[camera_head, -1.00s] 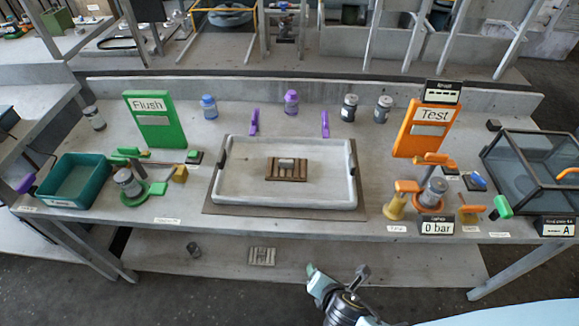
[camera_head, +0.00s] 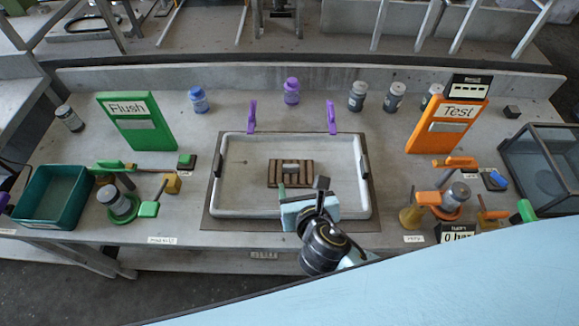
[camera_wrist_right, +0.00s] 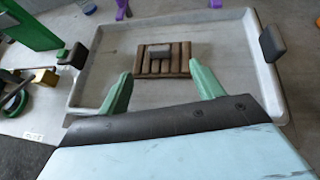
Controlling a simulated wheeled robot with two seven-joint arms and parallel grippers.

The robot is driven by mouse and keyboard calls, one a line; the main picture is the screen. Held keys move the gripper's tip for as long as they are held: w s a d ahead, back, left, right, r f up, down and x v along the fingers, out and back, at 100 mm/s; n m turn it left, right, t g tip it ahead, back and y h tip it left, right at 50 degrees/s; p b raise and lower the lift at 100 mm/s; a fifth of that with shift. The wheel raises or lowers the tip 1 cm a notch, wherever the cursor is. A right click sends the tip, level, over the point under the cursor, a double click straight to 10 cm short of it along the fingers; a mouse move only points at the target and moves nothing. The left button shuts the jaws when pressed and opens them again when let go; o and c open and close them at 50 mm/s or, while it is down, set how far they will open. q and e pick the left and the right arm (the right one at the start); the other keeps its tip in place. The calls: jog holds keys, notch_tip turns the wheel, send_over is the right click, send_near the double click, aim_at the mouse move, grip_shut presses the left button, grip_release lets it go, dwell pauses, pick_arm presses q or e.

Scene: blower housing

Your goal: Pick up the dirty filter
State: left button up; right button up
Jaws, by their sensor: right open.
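A brown slatted block (camera_head: 302,172) with a small grey piece on top lies in the middle of the white tray (camera_head: 228,205). I cannot tell for sure that this is the dirty filter, as no readable label says so. The block also shows in the right wrist view (camera_wrist_right: 162,62). My right gripper (camera_head: 303,188) is over the near part of the tray, on the near side of the block. Its green fingers (camera_wrist_right: 162,82) are open with nothing between them, apart from the block. My left gripper is not in view.
Two purple clips (camera_head: 252,117) stand behind the tray. Left are a green Flush sign (camera_head: 137,122), a teal bin (camera_head: 55,195) and a canister stand (camera_head: 118,203). Right are an orange Test sign (camera_head: 447,126), a canister fixture (camera_head: 456,195) and a glass box (camera_head: 545,165). Several jars (camera_head: 358,97) stand behind.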

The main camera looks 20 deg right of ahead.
aim_at(291, 166)
jog(key=x, duration=0.4)
jog(key=shift+b, duration=0.3)
jog(key=shift+w+f, duration=0.15)
jog(key=b+x, duration=0.1)
jog(key=x, duration=0.3)
jog(key=shift+w+a+f, duration=0.1)
jog(key=shift+w+a, duration=0.05)
jog(key=shift+w+f, duration=0.15)
jog(key=shift+w, duration=0.15)
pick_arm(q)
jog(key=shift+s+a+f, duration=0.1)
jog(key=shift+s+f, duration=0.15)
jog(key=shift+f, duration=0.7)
pick_arm(e)
jog(key=c, duration=1.1)
